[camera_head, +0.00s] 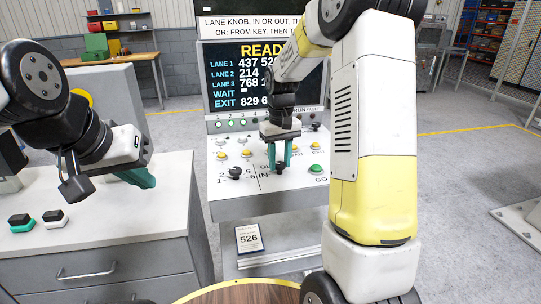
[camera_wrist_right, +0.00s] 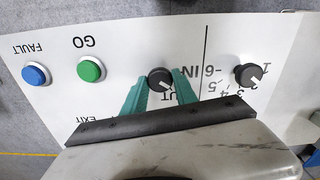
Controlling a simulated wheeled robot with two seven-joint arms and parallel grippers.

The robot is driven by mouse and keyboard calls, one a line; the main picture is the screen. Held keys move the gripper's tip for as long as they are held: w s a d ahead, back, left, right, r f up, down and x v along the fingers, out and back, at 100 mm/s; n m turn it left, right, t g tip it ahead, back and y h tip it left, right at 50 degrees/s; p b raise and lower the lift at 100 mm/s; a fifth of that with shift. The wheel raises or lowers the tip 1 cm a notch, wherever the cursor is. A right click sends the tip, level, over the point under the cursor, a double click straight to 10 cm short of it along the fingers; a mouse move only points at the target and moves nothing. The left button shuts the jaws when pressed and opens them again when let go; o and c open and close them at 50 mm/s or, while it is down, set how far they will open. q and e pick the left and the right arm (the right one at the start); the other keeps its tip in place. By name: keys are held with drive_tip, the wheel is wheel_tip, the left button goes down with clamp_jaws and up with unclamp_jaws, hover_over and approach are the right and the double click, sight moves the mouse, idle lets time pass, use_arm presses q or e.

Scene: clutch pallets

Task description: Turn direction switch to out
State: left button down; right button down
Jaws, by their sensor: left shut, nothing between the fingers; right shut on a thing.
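The direction switch (camera_wrist_right: 160,77) is a small black knob with IN and OUT labels beside it. In the right wrist view its white pointer mark sits at its lower right, on the side of the partly hidden OUT label. My right gripper (camera_wrist_right: 161,84) has its teal fingers on either side of this knob, shut on it. In the head view the right gripper (camera_head: 279,165) reaches down to the sloped white control panel (camera_head: 290,198), and the switch is mostly hidden. My left gripper (camera_head: 142,179) is shut and empty above the left counter.
The numbered lane knob (camera_head: 235,173) is beside the switch, with the green GO button (camera_head: 316,169) on the other side. A blue FAULT button (camera_wrist_right: 36,74) is further along. The display (camera_head: 225,95) reads READY. A card (camera_head: 248,238) reads 526. My right arm covers part of the panel.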

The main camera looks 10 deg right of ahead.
sight(280, 164)
drive_tip(key=m, duration=0.4)
drive_tip(key=shift+m, duration=0.4)
idle(0.4)
drive_tip(key=c, duration=1)
unclamp_jaws()
drive_tip(key=shift+o, duration=0.2)
wheel_tip(280, 164, up, 7)
drive_tip(key=shift+w, duration=0.1)
drive_tip(key=shift+r, duration=0.45)
